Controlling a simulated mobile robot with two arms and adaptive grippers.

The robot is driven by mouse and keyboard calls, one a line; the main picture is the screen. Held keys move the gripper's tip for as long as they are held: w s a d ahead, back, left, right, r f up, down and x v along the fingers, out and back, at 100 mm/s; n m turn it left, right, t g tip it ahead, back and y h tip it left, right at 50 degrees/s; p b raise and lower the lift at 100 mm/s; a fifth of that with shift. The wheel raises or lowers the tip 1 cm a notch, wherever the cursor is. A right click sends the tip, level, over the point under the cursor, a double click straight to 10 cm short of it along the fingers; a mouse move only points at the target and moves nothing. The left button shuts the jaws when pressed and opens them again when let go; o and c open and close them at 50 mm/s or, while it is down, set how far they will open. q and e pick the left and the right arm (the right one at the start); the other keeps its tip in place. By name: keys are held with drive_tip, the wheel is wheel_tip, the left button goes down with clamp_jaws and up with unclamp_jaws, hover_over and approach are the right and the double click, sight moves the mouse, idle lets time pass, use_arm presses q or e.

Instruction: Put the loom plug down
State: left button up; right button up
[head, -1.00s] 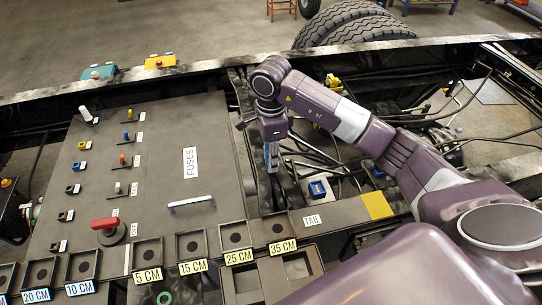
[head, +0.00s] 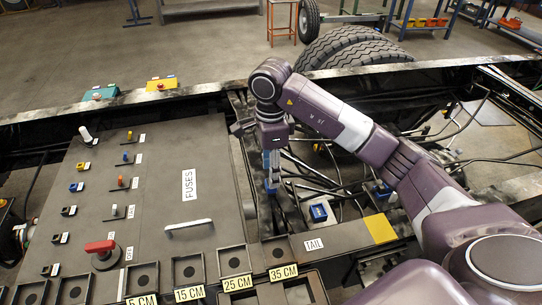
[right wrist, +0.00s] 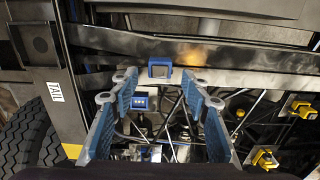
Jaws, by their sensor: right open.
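My right gripper (right wrist: 162,88) is open in the right wrist view, its two blue-padded fingers spread wide with nothing clasped. A small blue block with a grey face, seemingly the loom plug (right wrist: 160,68), sits between and just beyond the fingertips, against the grey chassis rail. It touches neither finger as far as I can see. In the head view the right gripper (head: 271,165) points down just right of the fuse panel, and a bit of blue shows under it. A second blue box (head: 319,212) stands near the TAIL label (head: 314,245); it also shows in the right wrist view (right wrist: 145,98). My left gripper is out of view.
The fuse panel (head: 150,185) has several switches, a red knob (head: 101,248) and a pale handle (head: 188,226). Marked square bays (head: 188,268) line its front. Dark pipes and cables (head: 300,175) run through the chassis right of the gripper. Yellow fittings (right wrist: 265,158) show in the wrist view.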

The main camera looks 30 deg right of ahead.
wheel_tip(320, 180, up, 8)
drive_tip(key=shift+f, duration=0.15)
idle(0.6)
